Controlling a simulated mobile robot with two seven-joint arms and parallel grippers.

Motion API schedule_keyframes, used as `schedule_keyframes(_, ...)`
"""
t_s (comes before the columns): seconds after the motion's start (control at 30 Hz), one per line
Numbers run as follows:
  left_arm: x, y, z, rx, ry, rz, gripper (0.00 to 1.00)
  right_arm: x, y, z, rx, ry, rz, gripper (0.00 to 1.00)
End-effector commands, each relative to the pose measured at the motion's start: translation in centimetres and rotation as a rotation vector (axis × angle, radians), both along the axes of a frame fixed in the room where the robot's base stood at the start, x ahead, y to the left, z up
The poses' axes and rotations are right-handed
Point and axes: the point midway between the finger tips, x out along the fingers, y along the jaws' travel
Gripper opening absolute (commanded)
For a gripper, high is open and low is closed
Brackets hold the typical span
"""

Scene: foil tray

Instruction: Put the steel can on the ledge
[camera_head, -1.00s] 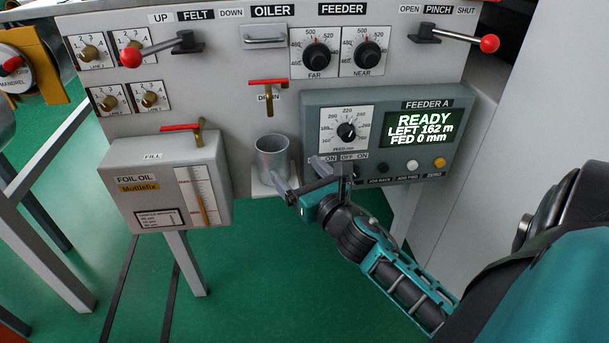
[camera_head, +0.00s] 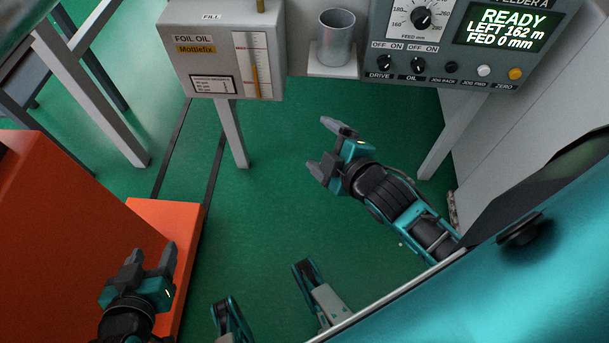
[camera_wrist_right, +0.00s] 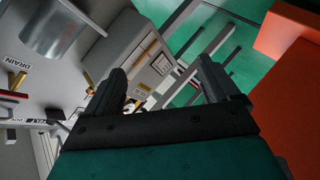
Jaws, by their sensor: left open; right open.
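The steel can (camera_head: 336,40) stands upright on the small pale ledge (camera_head: 333,70) below the machine front in the head view. The can also shows at the upper left of the right wrist view (camera_wrist_right: 58,32). My right gripper (camera_head: 320,146) is open and empty, below and in front of the ledge, apart from the can. Its two spread fingers (camera_wrist_right: 163,70) show in the right wrist view with nothing between them. My left gripper (camera_head: 153,256) is open and empty at the lower left, over the orange block.
The foil oil box (camera_head: 222,75) is left of the ledge, and the feeder panel (camera_head: 455,55) with knobs and buttons is to the right. An orange block (camera_head: 75,230) fills the lower left. Open green floor (camera_head: 270,190) lies below the ledge.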

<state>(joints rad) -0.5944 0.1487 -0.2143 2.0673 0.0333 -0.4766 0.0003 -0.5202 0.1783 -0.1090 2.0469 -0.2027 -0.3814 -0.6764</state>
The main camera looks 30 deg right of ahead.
Motion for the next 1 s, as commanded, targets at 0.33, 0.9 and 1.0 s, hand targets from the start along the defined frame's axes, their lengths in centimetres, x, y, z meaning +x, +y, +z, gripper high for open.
schedule_keyframes(0.33, 0.0, -0.1, 0.1, -0.003, -0.001, 0.002, 0.56, -4.6, 6.5, -3.1, 0.814, 0.274, -0.274, 0.89)
schedule_keyframes(0.9, 0.2, 0.2, 3.4, 0.006, -0.009, 0.000, 0.56, -5.1, 6.6, -0.4, 0.866, 0.293, -0.310, 0.89)
schedule_keyframes(1.0, 0.1, 0.6, 6.1, 0.014, -0.015, 0.004, 0.56, -5.3, 6.0, 2.0, 0.857, 0.290, -0.320, 0.89)
